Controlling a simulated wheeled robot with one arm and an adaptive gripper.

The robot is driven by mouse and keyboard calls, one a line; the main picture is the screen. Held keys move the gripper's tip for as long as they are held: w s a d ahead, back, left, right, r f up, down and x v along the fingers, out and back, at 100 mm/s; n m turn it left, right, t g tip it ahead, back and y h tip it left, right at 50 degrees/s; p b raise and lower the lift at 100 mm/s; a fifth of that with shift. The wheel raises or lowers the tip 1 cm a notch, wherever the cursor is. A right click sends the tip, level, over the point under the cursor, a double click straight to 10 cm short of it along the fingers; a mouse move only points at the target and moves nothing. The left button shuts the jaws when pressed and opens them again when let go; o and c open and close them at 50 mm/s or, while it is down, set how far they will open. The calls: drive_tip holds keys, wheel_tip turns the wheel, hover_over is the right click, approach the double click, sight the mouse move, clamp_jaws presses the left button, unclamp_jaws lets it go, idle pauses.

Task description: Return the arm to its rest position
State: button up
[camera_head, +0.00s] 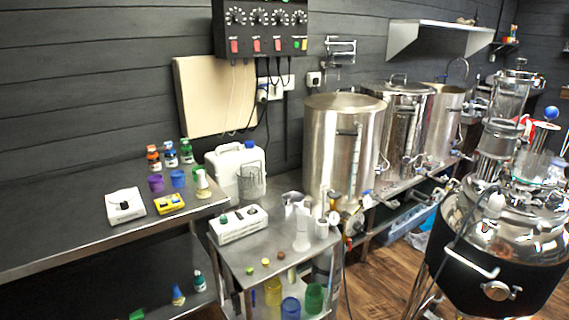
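Neither my arm nor my gripper shows in the head camera view. Whether it is open, shut or holding something cannot be seen. The view shows only the room, with benches, vessels and small items.
A dark bench (60,231) at left bears bottles, cups and a white device (125,205). A lower metal table (262,244) bears another device (238,224) and white vessels. Steel tanks (341,150) stand behind. A large kettle (500,245) stands at right. Some wood floor (390,275) is clear.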

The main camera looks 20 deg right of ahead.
drive_tip(key=w+a+r+n+g+y+p, duration=0.1)
drive_tip(key=w+a+r+n+g+y, duration=0.65)
drive_tip(key=a+r+n, duration=0.7)
drive_tip(key=a+r+n+g+y, duration=0.1)
drive_tip(key=a+r+n+g, duration=0.3)
drive_tip(key=a, duration=0.6)
drive_tip(key=a+r+n+g+y, duration=0.25)
drive_tip(key=a+r+n, duration=0.35)
drive_tip(key=a, duration=0.3)
drive_tip(key=s+a+r+n+g+h+p, duration=0.2)
drive_tip(key=s+a+r+n+g+h, duration=0.2)
drive_tip(key=s+a+n+g+h, duration=0.55)
drive_tip(key=s+d+r+n+t+h+p, duration=0.1)
drive_tip(key=s+d+n+t+h, duration=0.1)
drive_tip(key=s+n, duration=0.5)
drive_tip(key=s+d+r+n+t+h, duration=0.1)
drive_tip(key=s+d+n+t+h, duration=0.1)
drive_tip(key=s+n+h, duration=0.2)
drive_tip(key=s+n, duration=0.3)
drive_tip(key=s, duration=0.2)
drive_tip(key=shift+s+r+p, duration=0.2)
drive_tip(key=shift+s+p, duration=0.05)
drive_tip(key=shift+p, duration=0.1)
